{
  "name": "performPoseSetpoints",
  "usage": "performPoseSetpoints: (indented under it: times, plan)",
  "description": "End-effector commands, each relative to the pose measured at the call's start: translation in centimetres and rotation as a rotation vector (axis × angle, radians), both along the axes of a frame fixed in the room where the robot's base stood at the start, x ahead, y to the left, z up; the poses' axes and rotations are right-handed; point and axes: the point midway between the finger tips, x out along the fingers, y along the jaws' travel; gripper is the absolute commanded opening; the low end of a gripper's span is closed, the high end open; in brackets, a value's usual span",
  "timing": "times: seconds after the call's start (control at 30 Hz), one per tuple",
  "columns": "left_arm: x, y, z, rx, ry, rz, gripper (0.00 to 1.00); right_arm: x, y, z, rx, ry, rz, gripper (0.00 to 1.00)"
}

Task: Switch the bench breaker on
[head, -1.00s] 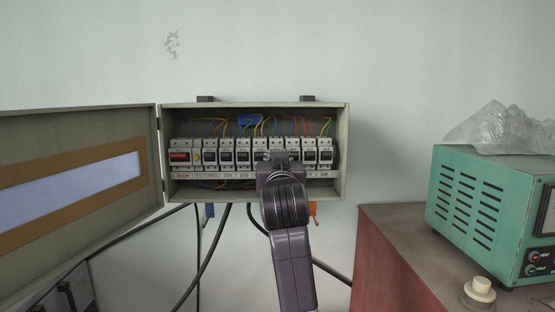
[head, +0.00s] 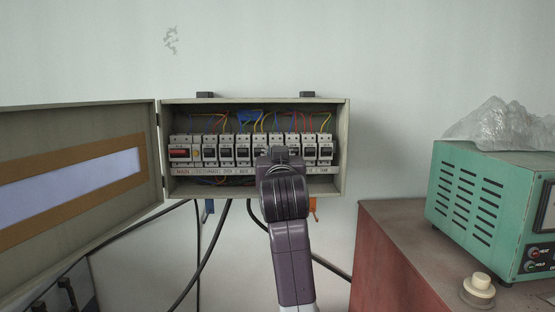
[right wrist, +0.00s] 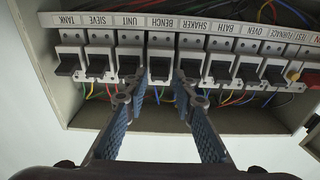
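The open grey breaker box (head: 345,150) hangs on the wall with a row of breakers. In the head view my right gripper (head: 279,152) is in front of the row and hides its middle-right part, including the bench breaker. In the right wrist view, where the labels run TANK at left to MAIN at right, the bench breaker (right wrist: 161,62) stands under its BENCH label. My right gripper (right wrist: 160,98) is open, its fingertips on either side of the bench breaker's lever. I cannot tell whether they touch it. My left gripper is not in view.
The box door (head: 75,185) stands open to the left. Neighbouring breakers, unit (right wrist: 130,60) and shaker (right wrist: 190,62), are close to the fingertips. A red cabinet (head: 400,260) at right carries a green device (head: 480,210) with a clear plastic bag on top. Black cables hang below the box.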

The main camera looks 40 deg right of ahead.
Motion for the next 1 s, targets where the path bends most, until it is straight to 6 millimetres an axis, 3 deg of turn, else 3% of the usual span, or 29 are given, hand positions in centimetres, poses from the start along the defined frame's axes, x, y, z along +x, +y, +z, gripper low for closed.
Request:
performPoseSetpoints:
  times: [0.6, 1.0]
  plan:
    - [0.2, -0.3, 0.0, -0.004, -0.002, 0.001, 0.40, -7.6, 6.6, -0.8, 0.001, 0.000, 0.002, 0.25]
    - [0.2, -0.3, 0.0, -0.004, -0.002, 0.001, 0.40, -8.8, 7.5, -1.0, 0.002, 0.004, 0.002, 0.25]
